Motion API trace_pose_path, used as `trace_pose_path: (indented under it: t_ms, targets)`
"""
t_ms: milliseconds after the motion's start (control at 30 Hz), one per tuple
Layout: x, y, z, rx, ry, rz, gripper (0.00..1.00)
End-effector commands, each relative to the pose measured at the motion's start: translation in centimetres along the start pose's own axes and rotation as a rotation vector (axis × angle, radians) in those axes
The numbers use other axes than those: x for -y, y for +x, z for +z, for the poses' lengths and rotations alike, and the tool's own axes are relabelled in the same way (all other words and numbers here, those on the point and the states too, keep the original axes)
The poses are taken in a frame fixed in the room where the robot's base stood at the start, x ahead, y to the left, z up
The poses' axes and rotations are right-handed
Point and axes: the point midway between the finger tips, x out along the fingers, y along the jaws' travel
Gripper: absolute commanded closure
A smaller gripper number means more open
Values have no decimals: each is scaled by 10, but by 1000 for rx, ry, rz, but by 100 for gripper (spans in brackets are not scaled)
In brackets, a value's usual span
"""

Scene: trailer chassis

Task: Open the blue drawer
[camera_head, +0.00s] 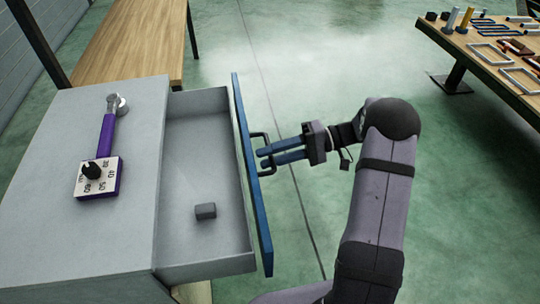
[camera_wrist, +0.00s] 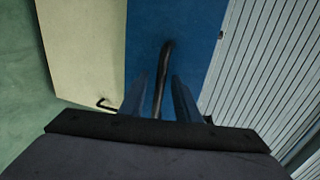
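The blue drawer (camera_head: 252,180) is pulled well out of the grey cabinet (camera_head: 105,235) in the head view, and its grey inside shows. Its blue front (camera_wrist: 195,35) fills the middle of the wrist view. A dark bar handle (camera_head: 270,170) stands out from the front, and it also shows in the wrist view (camera_wrist: 166,60). My gripper (camera_head: 264,157) is at the handle, with one blue finger on each side of it. In the wrist view the fingers (camera_wrist: 161,95) look apart, with gaps beside the bar. Contact with the bar is hard to make out.
A small dark grey block (camera_head: 205,211) lies in the drawer. A purple-handled tool (camera_head: 106,135) and a numbered dial block (camera_head: 97,178) are on the cabinet top. A wooden table (camera_head: 130,40) stands behind. Another table (camera_head: 500,75) with parts is at the right. Floor right of the drawer is clear.

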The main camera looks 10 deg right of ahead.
Motion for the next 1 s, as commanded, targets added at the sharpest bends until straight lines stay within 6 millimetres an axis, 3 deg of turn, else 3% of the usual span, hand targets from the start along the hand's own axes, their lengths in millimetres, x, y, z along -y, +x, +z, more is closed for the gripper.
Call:
trace_pose_path:
  t_ms: [367,800,1000]
  targets:
    - [0,-3,0,0,0,0,71]
    - [0,-57,0,-2,0,0,71]
    - [0,-72,0,0,0,1,71]
